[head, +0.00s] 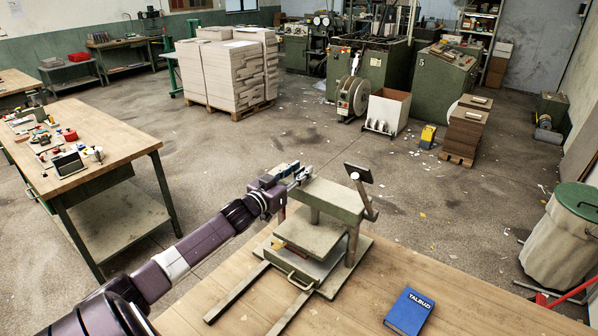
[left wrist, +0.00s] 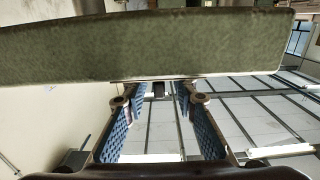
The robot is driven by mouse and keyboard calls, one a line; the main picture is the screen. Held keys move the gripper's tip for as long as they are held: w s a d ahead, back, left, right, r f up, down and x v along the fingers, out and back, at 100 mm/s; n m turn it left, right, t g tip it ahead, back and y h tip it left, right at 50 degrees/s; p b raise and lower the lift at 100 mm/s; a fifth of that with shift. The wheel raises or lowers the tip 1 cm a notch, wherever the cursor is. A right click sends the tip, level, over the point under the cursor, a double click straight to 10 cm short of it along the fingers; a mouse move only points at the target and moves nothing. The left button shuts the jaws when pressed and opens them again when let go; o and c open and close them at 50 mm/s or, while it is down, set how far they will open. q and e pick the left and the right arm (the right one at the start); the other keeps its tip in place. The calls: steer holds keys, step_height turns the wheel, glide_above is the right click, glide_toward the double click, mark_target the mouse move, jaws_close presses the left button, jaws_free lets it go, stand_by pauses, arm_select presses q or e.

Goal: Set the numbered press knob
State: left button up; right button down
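The small green press (head: 330,197) stands on the wooden table in the head view, with a black-topped lever (head: 358,173) on its right. My left gripper (head: 299,175) is at the upper left end of the press head. In the left wrist view my left gripper (left wrist: 158,92) is open, its blue-padded fingers apart. The green press head (left wrist: 150,45) crosses the top of that view, close to the fingertips. A small dark piece (left wrist: 158,90) shows between the fingertips; I cannot tell whether it is the numbered knob. No numbers are readable. My right gripper is not in view.
A blue book (head: 409,312) lies on the wooden table (head: 460,290) right of the press, with bare tabletop around it. A workbench (head: 110,148) with small items stands at the left. A grey bin (head: 560,240) stands at the right.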

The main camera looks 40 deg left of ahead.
arm_select(q)
steer(key=shift+s+d+f, duration=0.1)
steer(key=shift+s+f, duration=0.05)
steer(key=shift+s, duration=0.4)
steer(key=s+d, duration=0.1)
steer(key=s, duration=1)
